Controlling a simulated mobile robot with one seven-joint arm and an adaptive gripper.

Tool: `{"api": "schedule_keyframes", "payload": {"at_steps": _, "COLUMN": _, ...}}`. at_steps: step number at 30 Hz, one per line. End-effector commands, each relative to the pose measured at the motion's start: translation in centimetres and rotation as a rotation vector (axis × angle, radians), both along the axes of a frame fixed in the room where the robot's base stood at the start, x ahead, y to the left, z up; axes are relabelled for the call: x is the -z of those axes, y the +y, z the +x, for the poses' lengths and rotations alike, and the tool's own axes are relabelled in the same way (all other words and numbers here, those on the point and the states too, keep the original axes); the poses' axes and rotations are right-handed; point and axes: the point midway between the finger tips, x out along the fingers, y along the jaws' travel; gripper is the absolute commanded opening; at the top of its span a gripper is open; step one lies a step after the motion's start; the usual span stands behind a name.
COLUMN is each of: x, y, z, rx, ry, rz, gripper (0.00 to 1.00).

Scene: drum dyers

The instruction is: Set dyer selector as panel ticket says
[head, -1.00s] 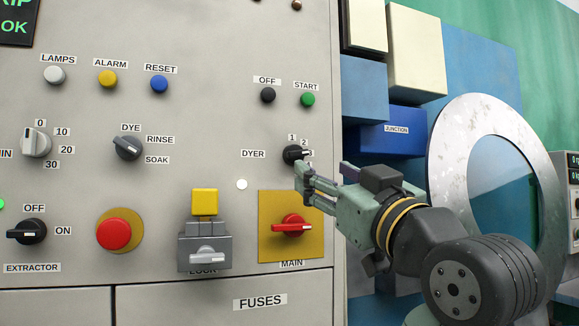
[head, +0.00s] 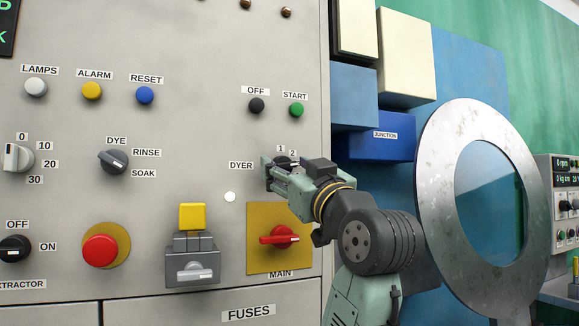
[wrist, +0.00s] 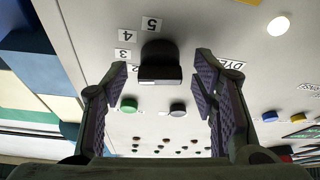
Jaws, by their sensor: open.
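The black dyer selector knob (head: 284,161) is on the grey panel, right of the DYER label (head: 241,165). My gripper (head: 268,173) is in front of it and hides most of it, with labels 1 and 2 showing above. In the wrist view the knob (wrist: 160,60) appears between the two spread fingers of my gripper (wrist: 162,78), with visible gaps on both sides. Labels 5, 4, 3 and part of 2 show beside it, upside down. A pale line crosses the knob's near end; I cannot tell which number it points to. I see no ticket.
The red MAIN switch (head: 279,237) on its yellow plate is just below my gripper. The OFF (head: 256,105) and START (head: 296,110) buttons are above. A white lamp (head: 230,197) is to the left. The blue junction box (head: 372,146) and metal ring (head: 440,200) stand right.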

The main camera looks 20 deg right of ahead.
Motion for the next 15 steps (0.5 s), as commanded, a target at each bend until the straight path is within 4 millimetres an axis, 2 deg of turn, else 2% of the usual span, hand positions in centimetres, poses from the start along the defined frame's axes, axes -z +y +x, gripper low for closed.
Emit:
{"api": "schedule_keyframes", "payload": {"at_steps": 3, "x": 0.03, "y": 0.00, "z": -0.01, "rx": 0.000, "ry": 0.000, "rz": 0.000, "gripper": 0.53}}
{"api": "schedule_keyframes", "payload": {"at_steps": 15, "x": 0.02, "y": -0.01, "z": -0.03, "rx": 0.000, "ry": 0.000, "rz": 0.000, "gripper": 0.26}}
